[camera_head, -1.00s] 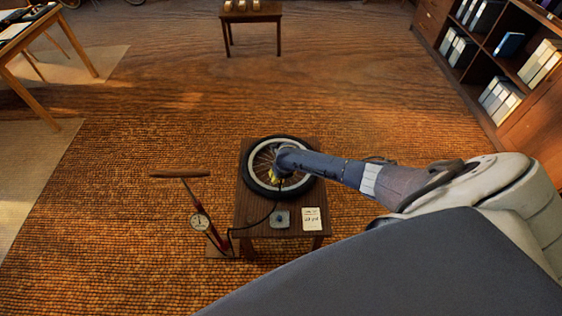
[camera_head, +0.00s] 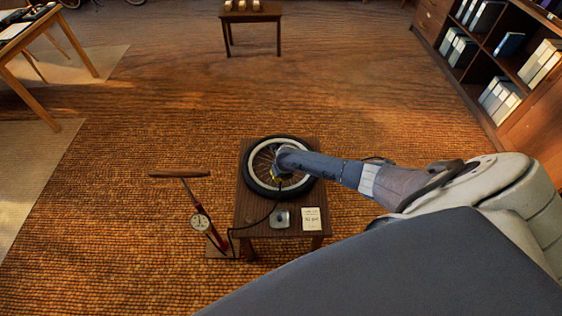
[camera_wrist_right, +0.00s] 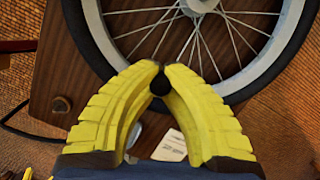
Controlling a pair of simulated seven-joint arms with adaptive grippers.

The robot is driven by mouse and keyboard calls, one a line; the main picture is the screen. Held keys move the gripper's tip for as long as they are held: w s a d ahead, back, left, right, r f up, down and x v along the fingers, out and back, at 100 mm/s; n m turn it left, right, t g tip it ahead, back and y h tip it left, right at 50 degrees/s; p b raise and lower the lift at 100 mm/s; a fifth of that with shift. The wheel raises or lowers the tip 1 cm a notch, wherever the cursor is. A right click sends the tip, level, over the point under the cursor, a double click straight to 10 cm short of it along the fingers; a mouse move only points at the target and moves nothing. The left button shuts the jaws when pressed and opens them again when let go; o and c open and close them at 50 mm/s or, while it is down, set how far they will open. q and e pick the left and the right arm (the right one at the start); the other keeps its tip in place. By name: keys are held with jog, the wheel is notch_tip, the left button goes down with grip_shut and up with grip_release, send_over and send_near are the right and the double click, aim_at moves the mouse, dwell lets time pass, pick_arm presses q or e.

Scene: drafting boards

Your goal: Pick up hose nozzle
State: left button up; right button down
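My right gripper (camera_wrist_right: 162,72) has yellow fingers whose tips meet over the bike wheel (camera_wrist_right: 205,62). A small dark round end, which looks like the hose nozzle (camera_wrist_right: 160,85), sits between the fingers just below the tips. In the head view the right gripper (camera_head: 275,174) is mostly hidden behind my arm at the wheel's hub. The black hose (camera_head: 262,221) runs from the red pump (camera_head: 203,215) over the table's edge up toward that gripper; its end is hidden there. My left gripper is not in view.
The wheel lies flat on a small wooden table (camera_head: 250,230). A small grey device (camera_head: 281,219) and a white card (camera_head: 311,218) lie at its front. The pump stands left of the table. Carpet around it is clear; a shelf (camera_head: 500,60) stands at the right.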

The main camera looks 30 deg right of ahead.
jog(key=shift+r, duration=0.15)
dwell(0.3)
notch_tip(320, 180, up, 20)
dwell(0.6)
dwell(0.6)
jog(key=shift+r, duration=0.85)
jog(key=shift+a, duration=0.1)
jog(key=s+a, duration=0.3)
jog(key=a, duration=0.7)
jog(key=s+a, duration=0.4)
jog(key=a, duration=0.6)
dwell(1.2)
jog(key=shift+a, duration=0.1)
jog(key=shift+f, duration=0.15)
